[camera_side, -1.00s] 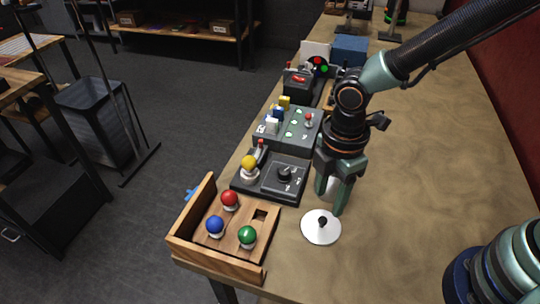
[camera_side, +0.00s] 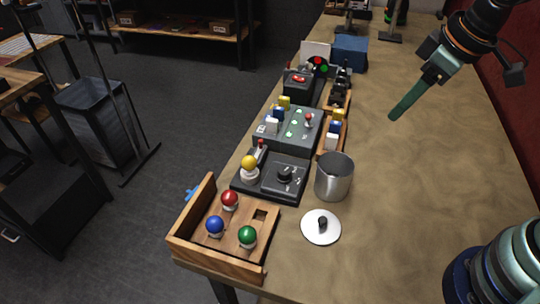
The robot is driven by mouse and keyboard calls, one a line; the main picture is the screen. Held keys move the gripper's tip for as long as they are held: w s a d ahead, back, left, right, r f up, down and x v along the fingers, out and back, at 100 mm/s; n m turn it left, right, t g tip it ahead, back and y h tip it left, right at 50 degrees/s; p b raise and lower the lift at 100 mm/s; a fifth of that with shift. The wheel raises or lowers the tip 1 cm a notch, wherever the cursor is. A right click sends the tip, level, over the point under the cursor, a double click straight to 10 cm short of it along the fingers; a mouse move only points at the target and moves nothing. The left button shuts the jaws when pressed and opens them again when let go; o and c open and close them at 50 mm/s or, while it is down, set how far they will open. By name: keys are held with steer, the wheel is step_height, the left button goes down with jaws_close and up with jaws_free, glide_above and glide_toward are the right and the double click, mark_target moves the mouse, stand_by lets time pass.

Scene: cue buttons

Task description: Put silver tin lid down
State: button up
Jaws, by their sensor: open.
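The silver tin lid (camera_side: 313,236), a flat pale disc with a black knob, lies on the table near its front left edge. The open silver tin (camera_side: 334,178) stands upright just behind the lid, apart from it. My gripper (camera_side: 404,108) is up and to the right of both, above the table and well away from the lid. It holds nothing that I can see. One green finger shows clearly; the other is mostly hidden from this angle.
A wooden tray (camera_side: 213,258) with red, blue and green ball knobs sits left of the lid. A dark dial box (camera_side: 258,185) and a grey button box (camera_side: 272,141) stand left of the tin. A wooden block rack (camera_side: 321,153) stands behind it. The table's right side is clear.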

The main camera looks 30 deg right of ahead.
steer(key=d+m, duration=0.1)
steer(key=d+r+m+t, duration=0.1)
steer(key=d+m, duration=0.1)
steer(key=s+d+m, duration=0.1)
steer(key=shift+s+d+r+h, duration=0.1)
steer(key=shift+d+r+h, duration=0.2)
steer(key=shift+r, duration=0.1)
